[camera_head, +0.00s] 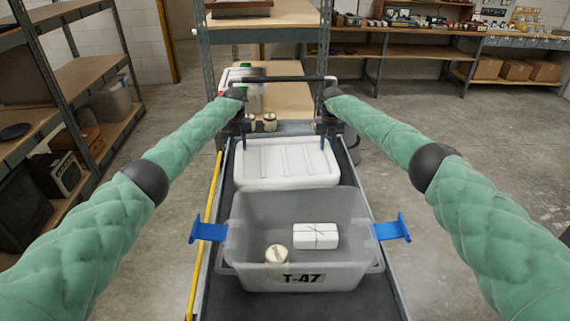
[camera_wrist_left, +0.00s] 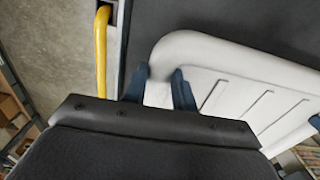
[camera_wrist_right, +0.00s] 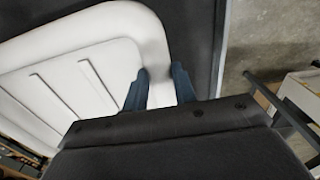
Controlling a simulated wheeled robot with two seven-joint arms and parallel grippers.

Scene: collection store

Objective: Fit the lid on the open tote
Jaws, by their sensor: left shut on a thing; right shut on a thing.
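The open tote (camera_head: 300,278), translucent grey and marked T-47, stands on the dark cart bed with its blue side handles (camera_head: 208,231) swung outward. Inside are a white tied packet (camera_head: 316,236) and a small round-topped item (camera_head: 277,254). The white ribbed lid (camera_head: 287,163) lies flat behind the tote, its near edge close to the tote's far rim. My left gripper (camera_head: 239,142) is shut on the lid's left edge near a far corner; its fingers straddle the rim in the left wrist view (camera_wrist_left: 160,86). My right gripper (camera_head: 326,138) is shut on the lid's right edge, also in the right wrist view (camera_wrist_right: 160,88).
A yellow pole (camera_head: 205,235) runs along the cart's left side. The cart's dark handle bar (camera_head: 285,78) is at the far end. Shelving (camera_head: 95,90) stands at left, with a wooden-topped rack behind.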

